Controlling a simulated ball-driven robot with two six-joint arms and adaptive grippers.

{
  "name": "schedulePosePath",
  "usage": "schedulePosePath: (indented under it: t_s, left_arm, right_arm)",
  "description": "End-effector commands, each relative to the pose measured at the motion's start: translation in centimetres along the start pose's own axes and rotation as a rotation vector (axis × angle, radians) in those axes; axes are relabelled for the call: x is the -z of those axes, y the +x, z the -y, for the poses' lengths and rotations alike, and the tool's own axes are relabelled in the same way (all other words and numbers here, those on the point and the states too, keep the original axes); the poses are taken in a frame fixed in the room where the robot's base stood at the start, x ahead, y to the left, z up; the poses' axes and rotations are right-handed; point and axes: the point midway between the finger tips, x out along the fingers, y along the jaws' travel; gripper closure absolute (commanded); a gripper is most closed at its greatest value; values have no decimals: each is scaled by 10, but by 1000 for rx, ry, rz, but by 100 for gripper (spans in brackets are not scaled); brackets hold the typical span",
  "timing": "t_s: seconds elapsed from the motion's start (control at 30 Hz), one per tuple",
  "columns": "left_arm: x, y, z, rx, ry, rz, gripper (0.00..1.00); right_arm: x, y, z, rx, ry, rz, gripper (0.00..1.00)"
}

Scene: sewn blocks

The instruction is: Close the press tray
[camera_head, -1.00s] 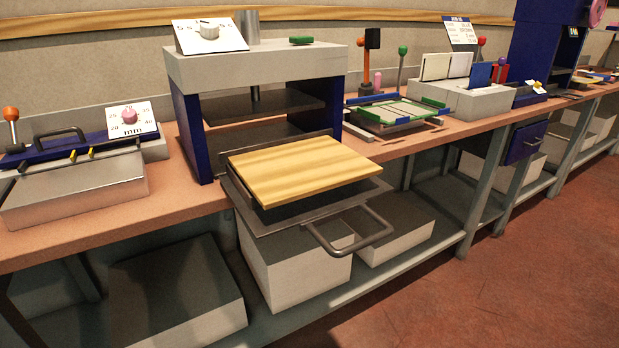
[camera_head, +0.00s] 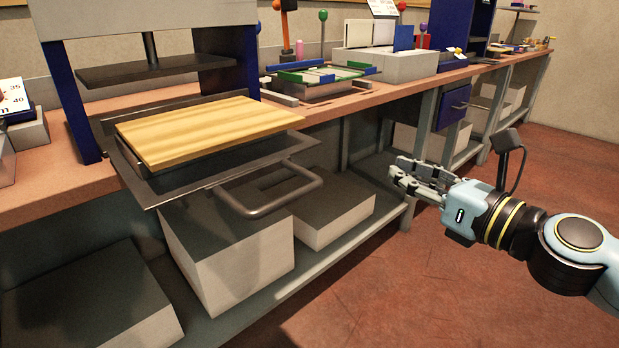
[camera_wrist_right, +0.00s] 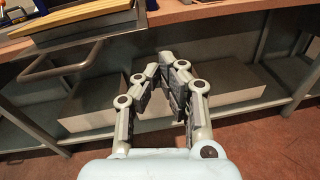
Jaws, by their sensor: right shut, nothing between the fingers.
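The press tray (camera_head: 148,193) is pulled out of the press toward me, with a wooden board (camera_head: 205,131) lying on it. Its grey bar handle (camera_head: 268,205) sticks out from the tray's front edge. The press frame (camera_head: 130,27) with its dark upper plate (camera_head: 150,67) stands behind. My right gripper (camera_head: 404,175) is shut and empty, to the right of the handle and apart from it. In the right wrist view the gripper (camera_wrist_right: 166,62) points toward the bench, and the handle (camera_wrist_right: 62,70) shows at upper left. My left gripper is not in view.
White boxes (camera_head: 228,250) stand on the shelf under the bench. A green-and-blue framed fixture (camera_head: 320,80) and a grey block holder (camera_head: 390,66) stand on the bench to the right. The floor (camera_head: 370,290) in front is clear.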

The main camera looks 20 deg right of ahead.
Motion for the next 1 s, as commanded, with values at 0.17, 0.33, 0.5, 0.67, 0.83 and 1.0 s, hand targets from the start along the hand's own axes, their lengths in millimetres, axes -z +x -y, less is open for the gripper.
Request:
schedulePosePath:
  t_s: [0.17,0.33,0.5,0.67,0.83,1.0]
  left_arm:
    - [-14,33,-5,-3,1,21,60]
    - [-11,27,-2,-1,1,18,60]
    - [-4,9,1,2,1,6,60]
    - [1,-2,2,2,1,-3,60]
    - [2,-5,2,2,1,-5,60]
    - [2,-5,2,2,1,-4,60]
  right_arm:
    - [2,-6,-26,-104,-114,20,100]
    - [0,-1,-24,-100,-111,19,100]
    - [-5,18,-26,-96,-106,24,100]
    - [-4,53,-30,-98,-106,23,100]
    - [-1,89,-34,-99,-106,21,100]
    - [1,116,-37,-101,-107,17,100]
